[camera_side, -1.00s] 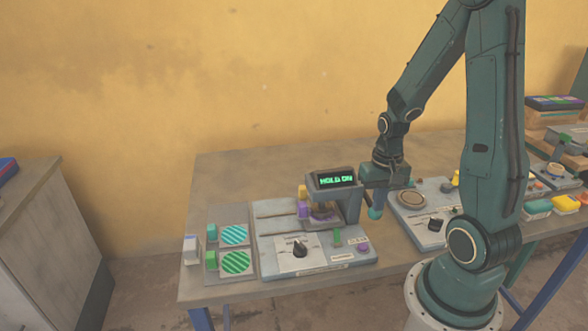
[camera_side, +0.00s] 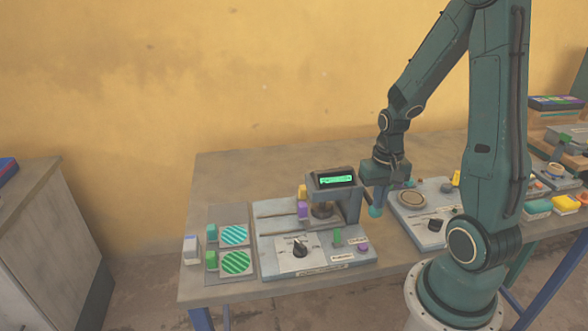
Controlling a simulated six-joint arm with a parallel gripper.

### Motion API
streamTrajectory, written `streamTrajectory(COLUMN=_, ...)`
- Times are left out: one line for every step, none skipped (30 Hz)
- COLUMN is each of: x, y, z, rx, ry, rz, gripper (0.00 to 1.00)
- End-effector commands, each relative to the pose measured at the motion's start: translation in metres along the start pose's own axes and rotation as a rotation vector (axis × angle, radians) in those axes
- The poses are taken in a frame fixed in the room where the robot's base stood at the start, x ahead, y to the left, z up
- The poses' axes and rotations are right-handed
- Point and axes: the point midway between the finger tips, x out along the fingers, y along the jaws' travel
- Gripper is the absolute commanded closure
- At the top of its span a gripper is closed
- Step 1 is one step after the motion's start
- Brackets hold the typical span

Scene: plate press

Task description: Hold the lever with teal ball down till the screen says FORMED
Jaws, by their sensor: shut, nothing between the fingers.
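The press (camera_side: 353,205) stands on the left panel, with its small screen (camera_side: 335,180) on top. The screen is lit bright green with dark lettering too small to read. The teal ball (camera_side: 375,211) of the lever shows low at the right side of the press. My gripper (camera_side: 374,192) is shut and empty, just above the ball. I cannot tell whether it touches the ball. Most of the lever's arm is hidden by the gripper and the press.
Two striped discs (camera_side: 235,235) lie to the left. A second panel (camera_side: 418,224) stands close on the right. The table's back left is clear.

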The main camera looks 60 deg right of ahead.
Motion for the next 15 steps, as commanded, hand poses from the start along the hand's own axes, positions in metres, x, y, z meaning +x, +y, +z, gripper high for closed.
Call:
streamTrajectory(x=-0.003, y=0.000, z=0.000, rx=0.000, ry=0.001, rz=0.000, gripper=1.00)
streamTrajectory(x=-0.004, y=0.000, z=0.000, rx=0.000, ry=0.002, rz=0.000, gripper=1.00)
streamTrajectory(x=-0.006, y=0.000, z=0.000, rx=0.000, ry=0.003, rz=0.000, gripper=1.00)
streamTrajectory(x=-0.008, y=0.000, z=0.000, rx=0.000, ry=0.002, rz=0.000, gripper=1.00)
streamTrajectory(x=-0.009, y=0.000, z=0.000, rx=0.000, ry=0.002, rz=0.000, gripper=1.00)
streamTrajectory(x=-0.011, y=0.000, z=0.000, rx=0.000, ry=0.002, rz=0.000, gripper=1.00)
streamTrajectory(x=-0.013, y=0.000, z=-0.001, rx=0.000, ry=0.003, rz=0.000, gripper=1.00)
streamTrajectory(x=-0.015, y=0.000, z=0.000, rx=0.000, ry=0.003, rz=0.000, gripper=1.00)
streamTrajectory(x=-0.017, y=0.000, z=0.000, rx=0.000, ry=0.002, rz=0.000, gripper=1.00)
streamTrajectory(x=-0.018, y=0.000, z=0.000, rx=0.000, ry=0.002, rz=0.000, gripper=1.00)
streamTrajectory(x=-0.019, y=0.000, z=0.000, rx=0.000, ry=0.002, rz=0.000, gripper=1.00)
streamTrajectory(x=-0.021, y=0.000, z=0.000, rx=0.000, ry=0.002, rz=0.000, gripper=1.00)
streamTrajectory(x=-0.023, y=0.000, z=0.000, rx=0.000, ry=0.002, rz=0.000, gripper=1.00)
streamTrajectory(x=-0.024, y=0.000, z=0.000, rx=0.000, ry=0.001, rz=0.000, gripper=1.00)
streamTrajectory(x=-0.026, y=0.000, z=0.000, rx=0.000, ry=0.002, rz=0.000, gripper=1.00)
